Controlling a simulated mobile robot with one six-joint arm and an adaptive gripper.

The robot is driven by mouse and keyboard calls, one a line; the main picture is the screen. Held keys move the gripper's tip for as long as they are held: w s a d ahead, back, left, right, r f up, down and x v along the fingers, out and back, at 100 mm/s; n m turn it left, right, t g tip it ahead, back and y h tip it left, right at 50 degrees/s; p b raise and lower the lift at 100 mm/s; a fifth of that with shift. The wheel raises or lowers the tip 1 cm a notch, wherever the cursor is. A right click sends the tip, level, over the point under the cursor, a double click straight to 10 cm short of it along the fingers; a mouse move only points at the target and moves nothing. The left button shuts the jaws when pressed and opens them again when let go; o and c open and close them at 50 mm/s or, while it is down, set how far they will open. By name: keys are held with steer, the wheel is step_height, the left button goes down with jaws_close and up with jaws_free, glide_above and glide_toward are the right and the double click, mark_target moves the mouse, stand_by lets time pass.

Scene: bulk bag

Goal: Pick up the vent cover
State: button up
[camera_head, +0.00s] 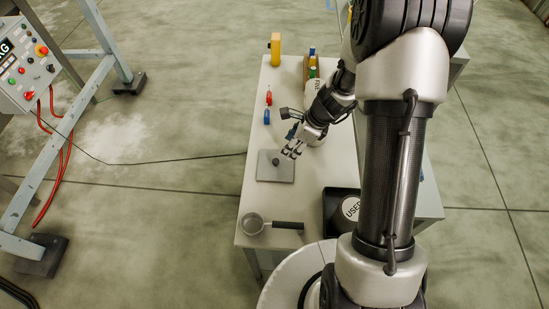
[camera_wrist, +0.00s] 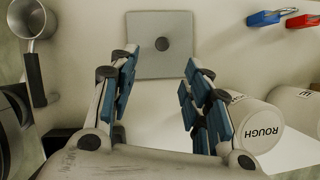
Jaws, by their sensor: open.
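The vent cover is a flat grey square plate (camera_head: 272,172) with a dark round knob at its middle, lying on the white table in the head view. It also shows at the top middle of the wrist view (camera_wrist: 145,64), with its knob facing me. My gripper (camera_head: 291,148) is at the plate's upper right in the head view. In the wrist view my gripper (camera_wrist: 160,90) has its two blue-padded fingers wide apart, with nothing between them. The plate lies beyond the fingertips, roughly in line with the gap, and looks apart from them.
Red (camera_wrist: 263,18) and blue (camera_wrist: 298,20) clips lie beyond. White containers (camera_wrist: 258,128), one marked ROUGH, stand right of my fingers. A yellow object (camera_head: 275,49) stands at the far edge.

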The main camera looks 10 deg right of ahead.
steer(key=b, duration=0.3)
glide_above(276, 160)
steer(key=s+d, duration=0.2)
step_height(276, 160, down, 6)
steer(key=shift+s+d+r, duration=0.15)
steer(key=shift+w+b+x, duration=0.2)
steer(key=shift+b+x, duration=1.1)
steer(key=shift+x, duration=1.8)
steer(key=shift+d+r, duration=0.1)
steer(key=shift+c, duration=0.5)
jaws_close()
